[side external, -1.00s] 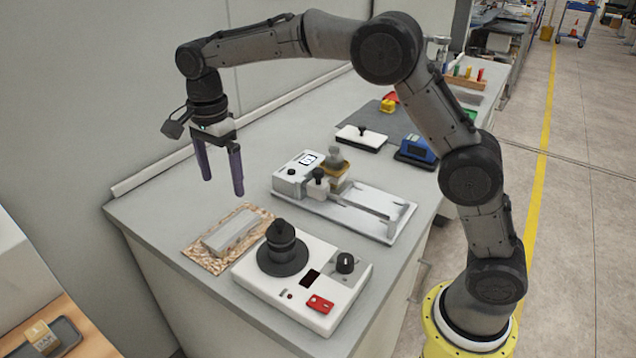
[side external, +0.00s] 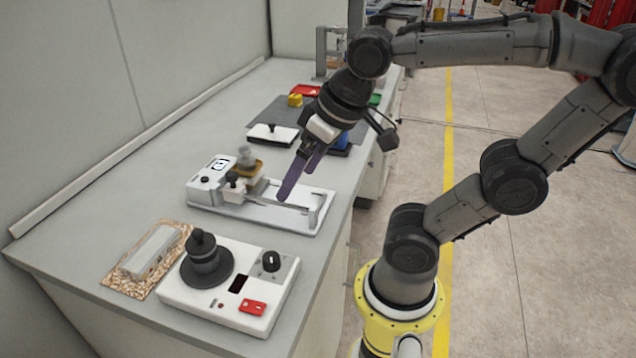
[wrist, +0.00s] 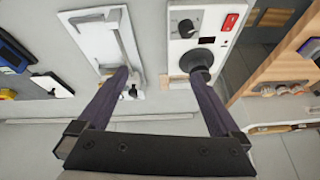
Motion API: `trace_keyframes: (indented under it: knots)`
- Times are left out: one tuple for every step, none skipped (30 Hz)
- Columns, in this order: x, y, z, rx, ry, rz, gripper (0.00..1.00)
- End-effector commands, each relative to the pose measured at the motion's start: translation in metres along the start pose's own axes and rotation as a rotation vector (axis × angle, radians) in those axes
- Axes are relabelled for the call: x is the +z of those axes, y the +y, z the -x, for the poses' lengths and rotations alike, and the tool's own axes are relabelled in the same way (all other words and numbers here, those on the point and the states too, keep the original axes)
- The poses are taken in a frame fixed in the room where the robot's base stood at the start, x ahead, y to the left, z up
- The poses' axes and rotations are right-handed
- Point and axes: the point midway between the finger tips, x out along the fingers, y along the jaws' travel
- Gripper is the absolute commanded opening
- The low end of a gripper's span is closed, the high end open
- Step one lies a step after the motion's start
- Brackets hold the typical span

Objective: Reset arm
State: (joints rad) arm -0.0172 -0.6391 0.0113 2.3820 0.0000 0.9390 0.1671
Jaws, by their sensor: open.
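My gripper (side external: 299,182) is open and empty, with its two purple fingers pointing down and to the left in the side external view. In that view it hangs in front of the right part of a white roller coater machine (side external: 205,190). In the wrist view my gripper (wrist: 165,80) shows its two fingers spread wide with nothing between them. The coater's white bed (wrist: 90,35) lies beyond the left finger. A white spin device (wrist: 190,20) with a black round chuck (wrist: 195,62) lies beyond the right finger.
The spin device (side external: 180,290) with a red switch stands at the bench's front. A grey block (side external: 150,250) lies on a speckled mat beside it. The left bench strip is clear.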

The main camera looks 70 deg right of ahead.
Motion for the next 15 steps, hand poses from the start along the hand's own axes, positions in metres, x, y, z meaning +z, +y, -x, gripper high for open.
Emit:
trace_keyframes:
  knots:
    - [0.012, 0.003, -0.001, 0.001, 0.018, 0.047, 1.0]
    - [0.017, 0.005, -0.002, 0.001, 0.026, 0.073, 1.0]
    - [0.023, 0.006, -0.003, 0.002, 0.034, 0.101, 1.0]
    - [0.026, 0.007, -0.004, 0.003, 0.038, 0.118, 1.0]
    - [0.028, 0.007, -0.005, 0.003, 0.042, 0.131, 1.0]
    - [0.03, 0.008, -0.005, 0.004, 0.045, 0.143, 1.0]
    - [0.032, 0.008, -0.006, 0.004, 0.045, 0.148, 1.0]
    - [0.032, 0.009, -0.006, 0.005, 0.045, 0.152, 1.0]
    - [0.032, 0.009, -0.006, 0.005, 0.045, 0.155, 1.0]
    - [0.032, 0.009, -0.006, 0.005, 0.045, 0.155, 1.0]
    - [0.032, 0.008, -0.006, 0.005, 0.045, 0.155, 1.0]
    - [0.032, 0.008, -0.006, 0.005, 0.045, 0.154, 1.0]
    - [0.032, 0.008, -0.006, 0.005, 0.044, 0.154, 1.0]
    - [0.032, 0.008, -0.006, 0.004, 0.044, 0.154, 1.0]
    - [0.032, 0.008, -0.006, 0.004, 0.044, 0.153, 1.0]
